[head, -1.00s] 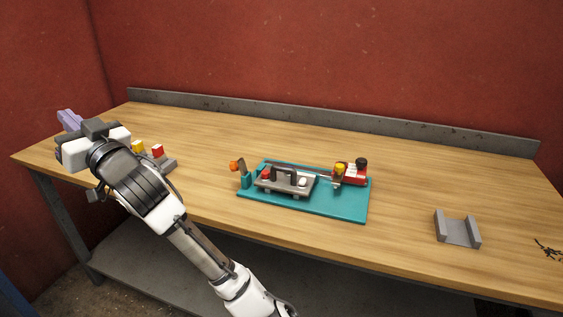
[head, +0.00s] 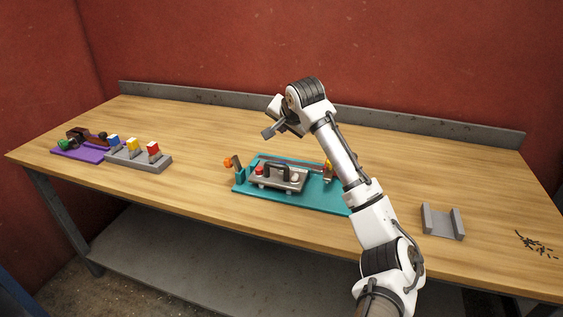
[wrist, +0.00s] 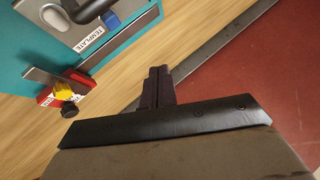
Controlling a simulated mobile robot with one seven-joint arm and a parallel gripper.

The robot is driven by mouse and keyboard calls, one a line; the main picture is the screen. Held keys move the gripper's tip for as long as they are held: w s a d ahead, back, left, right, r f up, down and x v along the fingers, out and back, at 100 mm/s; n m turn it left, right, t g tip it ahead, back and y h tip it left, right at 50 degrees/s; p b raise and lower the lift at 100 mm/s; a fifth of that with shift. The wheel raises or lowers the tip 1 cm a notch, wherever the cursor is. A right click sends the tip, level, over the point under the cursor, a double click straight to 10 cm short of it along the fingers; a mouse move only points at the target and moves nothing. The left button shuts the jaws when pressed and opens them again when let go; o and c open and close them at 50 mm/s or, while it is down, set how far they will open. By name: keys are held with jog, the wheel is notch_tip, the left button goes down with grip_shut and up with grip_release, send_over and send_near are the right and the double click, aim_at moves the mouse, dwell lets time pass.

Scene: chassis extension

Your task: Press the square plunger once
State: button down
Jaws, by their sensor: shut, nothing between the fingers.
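No part is plainly marked as the square plunger. My gripper (head: 268,132) is raised over the middle of the table, near the back edge of a teal board (head: 325,203), well right of these caps. In the wrist view its fingers (wrist: 157,86) are shut together and empty. They point toward the back ledge and touch nothing there. My arm hides the board's right end in the head view.
The board carries a grey plate with a black handle (head: 277,168). A purple board (head: 75,154) is far left. A grey bracket (head: 442,222) and dark bits (head: 537,245) lie right.

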dwell(0.3)
notch_tip(320, 180, down, 8)
jog(key=b, duration=0.6)
jog(key=shift+f, duration=0.4)
dwell(1.6)
jog(key=shift+f, duration=0.4)
jog(key=shift+f, duration=0.45)
dwell(0.5)
jog(key=shift+r, duration=0.1)
jog(key=shift+r+p, duration=0.65)
jog(key=shift+r, duration=0.1)
